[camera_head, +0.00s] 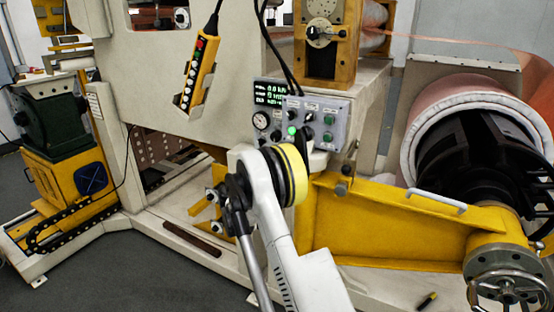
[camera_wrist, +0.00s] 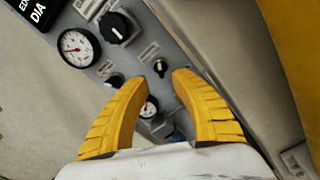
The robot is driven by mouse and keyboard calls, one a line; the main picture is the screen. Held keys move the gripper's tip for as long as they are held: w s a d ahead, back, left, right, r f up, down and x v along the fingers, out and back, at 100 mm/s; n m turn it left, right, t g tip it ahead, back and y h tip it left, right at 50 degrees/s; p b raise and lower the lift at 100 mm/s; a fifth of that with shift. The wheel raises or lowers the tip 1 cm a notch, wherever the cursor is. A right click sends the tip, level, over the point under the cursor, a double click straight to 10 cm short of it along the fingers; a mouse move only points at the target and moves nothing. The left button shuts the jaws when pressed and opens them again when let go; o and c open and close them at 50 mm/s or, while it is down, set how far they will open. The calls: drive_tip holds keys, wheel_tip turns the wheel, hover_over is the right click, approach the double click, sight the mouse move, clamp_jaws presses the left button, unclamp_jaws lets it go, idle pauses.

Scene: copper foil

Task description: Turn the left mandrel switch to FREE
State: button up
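The grey control panel (camera_head: 333,128) has dials, knobs and lit buttons; it also fills the upper left of the wrist view (camera_wrist: 92,70). My gripper (camera_wrist: 160,75) is open, its two yellow fingers pointing at the panel. A small black rotary switch (camera_wrist: 159,67) shows in the gap between the fingertips, with no visible contact. A second small black switch (camera_wrist: 115,80) lies left of the left fingertip. The labels are too blurred to read, so I cannot tell which is the left mandrel switch or its setting. In the head view my wrist hides the fingers and the panel's lower part.
A white gauge (camera_wrist: 76,47) and a larger black knob (camera_wrist: 116,27) sit on the panel's upper left. The yellow machine arm (camera_head: 400,225) stands right of my arm. A button pendant (camera_head: 197,75) hangs above left.

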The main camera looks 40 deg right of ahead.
drive_tip(key=v, duration=0.4)
drive_tip(key=shift+a, duration=0.1)
drive_tip(key=shift+r, duration=0.1)
idle(0.3)
drive_tip(key=s+a+r+m+y, duration=0.7)
drive_tip(key=s+a+r+m, duration=0.15)
drive_tip(key=s+a, duration=0.45)
drive_tip(key=s+a+f+m+y, duration=0.2)
drive_tip(key=s+a+m+y, duration=0.2)
drive_tip(key=s+a, duration=0.7)
drive_tip(key=s+a+f+m+y, duration=0.3)
drive_tip(key=s+a+m+y, duration=0.1)
drive_tip(key=s+a, duration=0.8)
drive_tip(key=shift+a+y, duration=0.25)
drive_tip(key=shift+y, duration=0.55)
drive_tip(key=shift+s, duration=0.15)
